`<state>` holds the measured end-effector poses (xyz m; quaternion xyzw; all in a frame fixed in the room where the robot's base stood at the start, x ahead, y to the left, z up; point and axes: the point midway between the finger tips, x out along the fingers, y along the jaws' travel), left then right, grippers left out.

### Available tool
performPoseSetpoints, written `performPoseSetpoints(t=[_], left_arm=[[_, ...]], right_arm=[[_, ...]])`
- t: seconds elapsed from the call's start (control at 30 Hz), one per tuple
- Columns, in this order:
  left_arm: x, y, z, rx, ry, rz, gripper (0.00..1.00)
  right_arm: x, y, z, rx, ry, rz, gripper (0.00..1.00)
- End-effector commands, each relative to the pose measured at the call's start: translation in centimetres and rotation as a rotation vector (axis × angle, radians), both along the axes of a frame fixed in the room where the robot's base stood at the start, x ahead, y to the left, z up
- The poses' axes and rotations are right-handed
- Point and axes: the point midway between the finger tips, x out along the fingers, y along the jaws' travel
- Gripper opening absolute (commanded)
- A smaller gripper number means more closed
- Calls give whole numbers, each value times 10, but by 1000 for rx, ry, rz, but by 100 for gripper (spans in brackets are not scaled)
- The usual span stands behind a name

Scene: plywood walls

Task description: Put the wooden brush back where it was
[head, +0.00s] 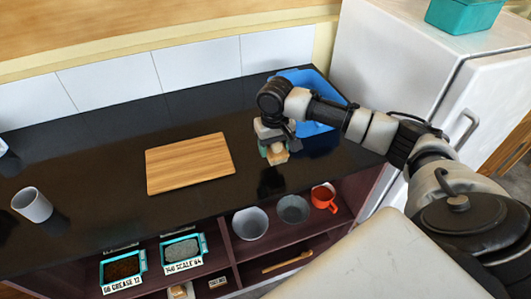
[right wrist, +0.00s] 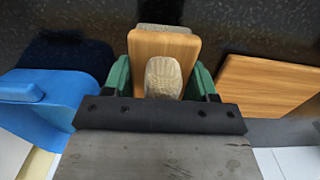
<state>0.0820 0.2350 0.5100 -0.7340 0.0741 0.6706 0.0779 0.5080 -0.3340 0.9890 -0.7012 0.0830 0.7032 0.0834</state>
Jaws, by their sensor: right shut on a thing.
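The wooden brush (right wrist: 165,44) is a light wood block with a pale, rough-textured patch. My right gripper (right wrist: 161,80) is shut on it, with a green finger at each side of the block. In the head view my right gripper (head: 272,150) points down above the dark counter (head: 215,116), and the brush (head: 278,157) shows below its fingers. The brush appears clear of the counter, with a dark reflection below. My left gripper is not in view.
A cutting board (head: 190,163) lies left of my right gripper; a blue bin (head: 311,78) stands behind it. A grey cup (head: 32,205) stands far left. The shelf below holds labelled trays (head: 183,253), two bowls (head: 250,223) and a red mug (head: 323,199). A white fridge (head: 399,60) stands right.

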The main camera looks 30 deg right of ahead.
Motion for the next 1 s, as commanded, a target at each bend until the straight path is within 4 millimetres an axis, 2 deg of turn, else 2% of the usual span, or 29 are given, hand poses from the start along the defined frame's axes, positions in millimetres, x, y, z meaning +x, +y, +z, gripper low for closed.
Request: performPoseSetpoints(t=[0.03, 0.2, 0.27, 0.53, 0.93, 0.97, 1.0], left_arm=[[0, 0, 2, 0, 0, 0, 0], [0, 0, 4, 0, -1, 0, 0], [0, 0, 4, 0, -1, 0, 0], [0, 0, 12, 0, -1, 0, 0], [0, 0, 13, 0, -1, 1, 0], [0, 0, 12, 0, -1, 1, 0], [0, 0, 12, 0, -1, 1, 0]], right_arm=[[8, 5, -3, 2, 0, 0, 35], [21, 10, -13, 1, -1, 0, 35], [21, 11, -16, -1, 0, 0, 35], [21, 11, -50, -1, 1, 1, 35], [21, 11, -57, -1, -1, 1, 35], [21, 10, -57, -1, -1, 1, 60], [21, 10, -57, -1, -1, 1, 66]])
